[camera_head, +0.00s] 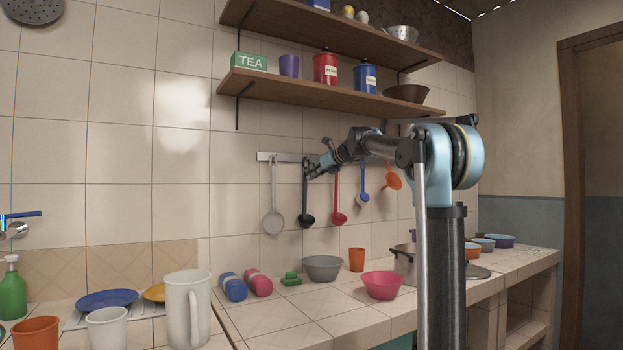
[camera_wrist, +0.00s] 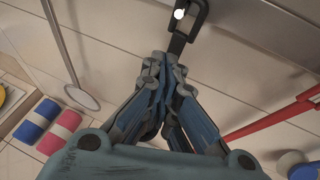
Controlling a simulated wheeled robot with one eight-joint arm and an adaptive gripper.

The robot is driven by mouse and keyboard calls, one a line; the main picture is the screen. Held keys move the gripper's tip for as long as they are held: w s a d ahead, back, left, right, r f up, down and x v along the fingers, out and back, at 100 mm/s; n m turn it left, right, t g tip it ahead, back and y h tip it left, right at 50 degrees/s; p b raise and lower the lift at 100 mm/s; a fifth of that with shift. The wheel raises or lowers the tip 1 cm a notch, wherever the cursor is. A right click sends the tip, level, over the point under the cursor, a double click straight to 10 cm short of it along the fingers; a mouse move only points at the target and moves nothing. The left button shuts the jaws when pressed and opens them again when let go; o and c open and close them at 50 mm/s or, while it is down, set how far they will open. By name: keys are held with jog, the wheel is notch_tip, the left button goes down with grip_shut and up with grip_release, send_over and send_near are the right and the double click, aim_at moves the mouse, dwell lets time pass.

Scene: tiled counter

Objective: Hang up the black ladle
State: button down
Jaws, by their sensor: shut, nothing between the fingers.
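The black ladle (camera_head: 307,218) hangs bowl down from the metal rail (camera_head: 265,156) on the tiled wall, between a grey ladle and a red ladle. In the wrist view its hooked black top (camera_wrist: 190,22) is around a bright peg end at the top of the frame. My gripper (camera_head: 312,172) is at the upper handle, just under the rail. In the wrist view its fingertips (camera_wrist: 165,62) are together just below the ladle's top, with nothing seen between them. Whether they touch the handle, I cannot tell. The fingers hide the lower handle in that view.
The grey ladle (camera_head: 273,220) hangs left; the red ladle (camera_head: 339,215), blue ladle (camera_head: 362,198) and orange utensil (camera_head: 391,181) hang right. Below on the counter are a grey bowl (camera_head: 323,268), orange cup (camera_head: 357,259) and pink bowl (camera_head: 381,285). Shelves (camera_head: 300,90) are above.

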jog(key=shift+s+d, duration=0.65)
jog(key=shift+s, duration=0.25)
dwell(1.9)
jog(key=shift+s+d, duration=0.65)
jog(key=shift+s, duration=0.35)
jog(key=shift+s+d, duration=0.65)
jog(key=shift+s, duration=0.3)
dwell(0.3)
